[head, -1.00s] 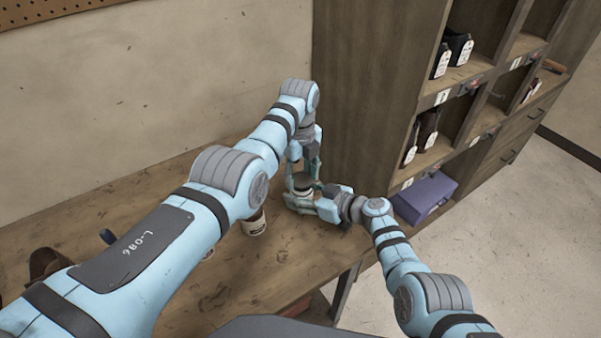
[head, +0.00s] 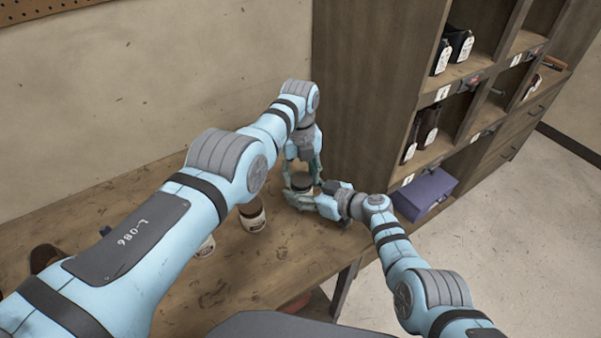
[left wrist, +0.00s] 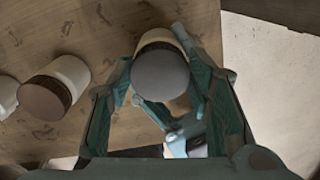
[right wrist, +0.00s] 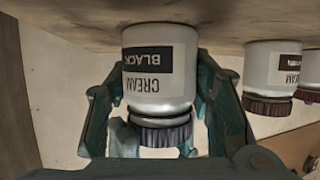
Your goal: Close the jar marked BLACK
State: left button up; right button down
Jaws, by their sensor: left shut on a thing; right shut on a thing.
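A white jar (right wrist: 160,85) marked BLACK CREAM stands on the table near the cabinet; it also shows in the head view (head: 301,191). The right wrist view shows it upside down. Its dark grey ribbed lid (right wrist: 161,132) is on its mouth, apparently level; whether it is fully tightened I cannot tell. My right gripper (head: 299,198) is shut around the jar's body from the side. My left gripper (head: 303,170) points down from above with its fingers shut around the lid. In the left wrist view the lid's flat top (left wrist: 160,73) is between those fingers.
A brown-lidded white jar (head: 253,216) stands left of the held jar. Another jar (head: 206,246) is partly hidden by my left arm. The table's front edge is close.

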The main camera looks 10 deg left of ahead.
pick_arm(q)
jog(key=shift+m, duration=1.2)
jog(key=o, duration=0.7)
jog(key=shift+s, duration=0.1)
jog(key=shift+o, duration=0.2)
jog(key=shift+c, duration=0.5)
